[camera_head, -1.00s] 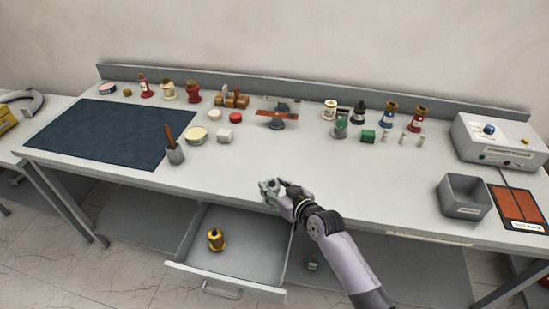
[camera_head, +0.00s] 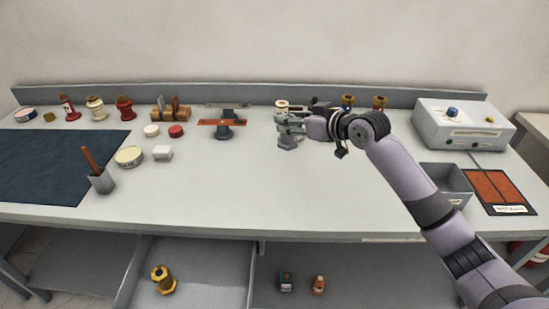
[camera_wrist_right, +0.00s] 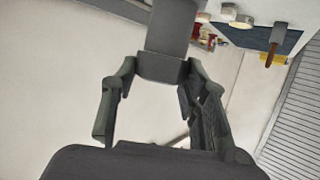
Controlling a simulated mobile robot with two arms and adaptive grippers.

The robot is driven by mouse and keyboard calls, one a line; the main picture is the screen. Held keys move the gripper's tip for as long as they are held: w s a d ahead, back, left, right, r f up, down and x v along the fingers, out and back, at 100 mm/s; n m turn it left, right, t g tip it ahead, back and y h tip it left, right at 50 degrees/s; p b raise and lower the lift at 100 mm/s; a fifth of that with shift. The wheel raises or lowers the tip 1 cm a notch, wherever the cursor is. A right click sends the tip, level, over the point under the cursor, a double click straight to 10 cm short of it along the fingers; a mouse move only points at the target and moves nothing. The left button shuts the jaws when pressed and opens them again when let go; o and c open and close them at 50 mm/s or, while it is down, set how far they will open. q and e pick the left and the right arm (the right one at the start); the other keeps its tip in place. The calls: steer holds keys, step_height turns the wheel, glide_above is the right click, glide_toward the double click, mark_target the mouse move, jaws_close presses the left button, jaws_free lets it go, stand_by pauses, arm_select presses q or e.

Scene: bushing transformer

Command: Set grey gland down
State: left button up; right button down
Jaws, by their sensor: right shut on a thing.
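The grey gland (camera_head: 288,143) is at the fingertips of my right gripper (camera_head: 289,126), low over the back middle of the workbench. In the right wrist view the grey gland (camera_wrist_right: 168,45) is a dark grey block with a wider collar, gripped between both fingers of the right gripper (camera_wrist_right: 160,75). The gripper reaches in from the right. I cannot tell whether the gland's lower end touches the bench top. My left gripper is not in view.
A stand with an orange bar (camera_head: 223,124) is to the left. The front middle of the workbench (camera_head: 260,190) is clear.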

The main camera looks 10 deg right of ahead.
step_height(320, 180, down, 15)
steer(key=shift+r+p, duration=0.1)
steer(key=shift+p, duration=0.55)
steer(key=shift+f, duration=0.2)
steer(key=c, duration=0.9)
jaws_free()
steer(key=shift+c, duration=0.2)
steer(key=shift+r, duration=0.2)
